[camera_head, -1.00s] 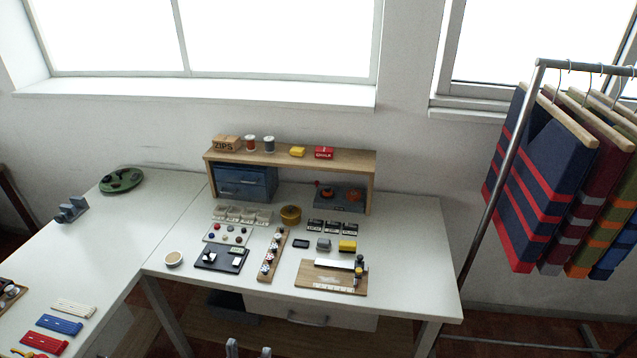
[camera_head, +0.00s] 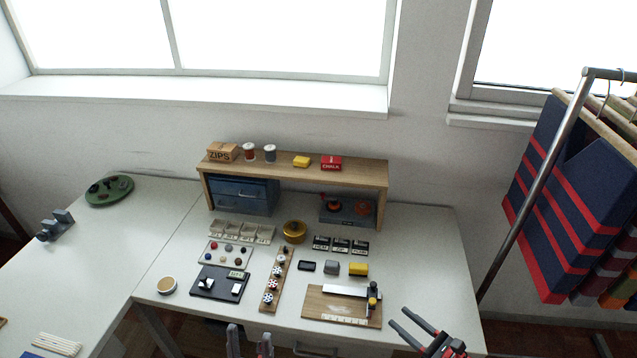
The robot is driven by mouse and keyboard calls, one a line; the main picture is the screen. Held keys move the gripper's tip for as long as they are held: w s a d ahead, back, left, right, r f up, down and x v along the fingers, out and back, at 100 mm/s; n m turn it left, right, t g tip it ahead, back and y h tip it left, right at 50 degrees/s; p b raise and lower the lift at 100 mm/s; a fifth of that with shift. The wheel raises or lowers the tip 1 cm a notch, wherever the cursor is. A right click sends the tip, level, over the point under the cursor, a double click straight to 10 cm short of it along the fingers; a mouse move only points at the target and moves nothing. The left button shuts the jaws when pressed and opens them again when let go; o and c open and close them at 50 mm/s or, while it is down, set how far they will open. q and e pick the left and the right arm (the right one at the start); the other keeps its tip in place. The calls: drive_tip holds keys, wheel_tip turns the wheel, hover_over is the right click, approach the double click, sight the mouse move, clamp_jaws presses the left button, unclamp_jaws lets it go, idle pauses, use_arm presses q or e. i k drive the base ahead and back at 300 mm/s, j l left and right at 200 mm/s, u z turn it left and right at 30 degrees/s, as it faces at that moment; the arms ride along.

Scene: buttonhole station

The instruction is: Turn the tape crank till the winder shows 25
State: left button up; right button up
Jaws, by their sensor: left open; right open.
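A dark grey unit with two orange-red round parts (camera_head: 347,210) stands under the right end of the wooden shelf. A small red piece sticks up at its left; this looks like the winder and its crank, but I cannot be sure. Any number on it is too small to read. My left gripper (camera_head: 249,331) is at the bottom edge, open, its two upright fingers apart and empty. My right gripper (camera_head: 399,318) is at the table's front right, open and empty. Both are well in front of the unit and touch nothing that I can see.
The wooden shelf (camera_head: 290,168) spans the unit and a blue drawer box (camera_head: 243,194). A brass tin (camera_head: 294,231), black label cards (camera_head: 341,245) and a wooden board with a white bar (camera_head: 342,307) lie in front. The table's right side is clear. A garment rack (camera_head: 545,170) stands at right.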

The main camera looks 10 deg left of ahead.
sight(333, 206)
drive_tip(key=i+j, duration=0.25)
drive_tip(key=i, duration=0.15)
drive_tip(key=i+j, duration=0.25)
drive_tip(key=i, duration=0.15)
drive_tip(key=i+j, duration=0.25)
drive_tip(key=i, duration=0.15)
